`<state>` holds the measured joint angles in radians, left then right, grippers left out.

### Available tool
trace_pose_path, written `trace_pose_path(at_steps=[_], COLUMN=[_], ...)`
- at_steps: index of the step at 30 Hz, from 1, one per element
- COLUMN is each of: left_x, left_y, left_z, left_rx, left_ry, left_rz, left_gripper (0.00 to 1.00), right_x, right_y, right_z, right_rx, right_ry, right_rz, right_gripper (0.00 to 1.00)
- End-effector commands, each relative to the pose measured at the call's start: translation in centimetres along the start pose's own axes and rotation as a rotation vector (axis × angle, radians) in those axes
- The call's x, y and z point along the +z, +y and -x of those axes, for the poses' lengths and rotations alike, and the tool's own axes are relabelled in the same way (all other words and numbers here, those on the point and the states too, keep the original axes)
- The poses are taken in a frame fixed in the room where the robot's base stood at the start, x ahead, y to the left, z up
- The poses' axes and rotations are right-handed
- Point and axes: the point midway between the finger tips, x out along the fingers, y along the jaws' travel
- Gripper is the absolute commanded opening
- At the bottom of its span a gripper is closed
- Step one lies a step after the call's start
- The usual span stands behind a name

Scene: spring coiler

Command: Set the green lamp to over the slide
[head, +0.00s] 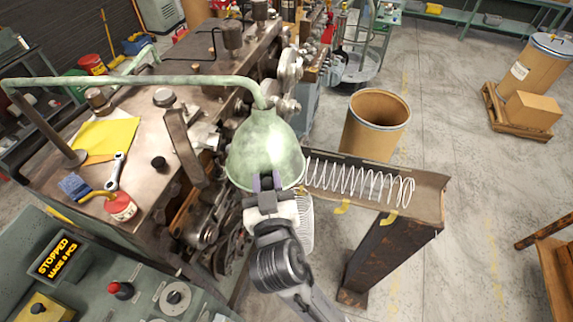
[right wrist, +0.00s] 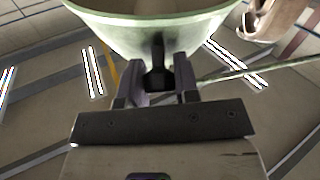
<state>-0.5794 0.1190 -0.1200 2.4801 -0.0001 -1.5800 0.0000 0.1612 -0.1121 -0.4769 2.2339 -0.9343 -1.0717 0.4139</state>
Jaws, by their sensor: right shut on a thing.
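The green lamp (head: 265,145) has a bell-shaped shade on a long green arm (head: 150,80) that reaches across from the machine's left side. The shade hangs at the left end of the slide (head: 425,188), a brown trough holding a white coiled spring (head: 360,183). My right gripper (head: 266,182) is at the shade's lower front and is shut on a small dark tab there. In the right wrist view the shade (right wrist: 150,30) fills the top, with the tab (right wrist: 157,70) between the fingers. The left gripper is not in view.
An open brown drum (head: 375,120) stands behind the slide. A control panel with a STOPPED display (head: 60,257) is at lower left.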

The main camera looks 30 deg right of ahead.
Motion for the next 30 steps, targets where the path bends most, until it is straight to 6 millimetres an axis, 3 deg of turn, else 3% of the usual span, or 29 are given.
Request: trace_pose_path(at_steps=[3,13,14,15,21,30], left_x=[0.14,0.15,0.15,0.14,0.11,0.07], left_y=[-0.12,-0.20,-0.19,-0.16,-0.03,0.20], left_z=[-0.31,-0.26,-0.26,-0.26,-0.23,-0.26], left_rx=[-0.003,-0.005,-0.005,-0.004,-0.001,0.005], left_ry=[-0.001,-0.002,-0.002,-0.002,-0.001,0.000], left_rz=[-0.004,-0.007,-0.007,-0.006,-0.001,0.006], left_gripper=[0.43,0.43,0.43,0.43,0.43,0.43], right_x=[0.49,0.32,0.31,0.29,0.08,-0.02], right_y=[-0.90,-0.85,-0.84,-0.82,-0.70,-0.76], right_z=[0.65,0.70,0.70,0.70,0.69,0.98], right_rx=[-0.002,0.003,0.003,0.003,0.005,0.006], right_ry=[-0.018,-0.016,-0.015,-0.014,-0.009,-0.006], right_rz=[0.002,0.004,0.004,0.004,0.002,0.001], right_gripper=[0.00,0.00,0.32,0.36,0.54,0.54])
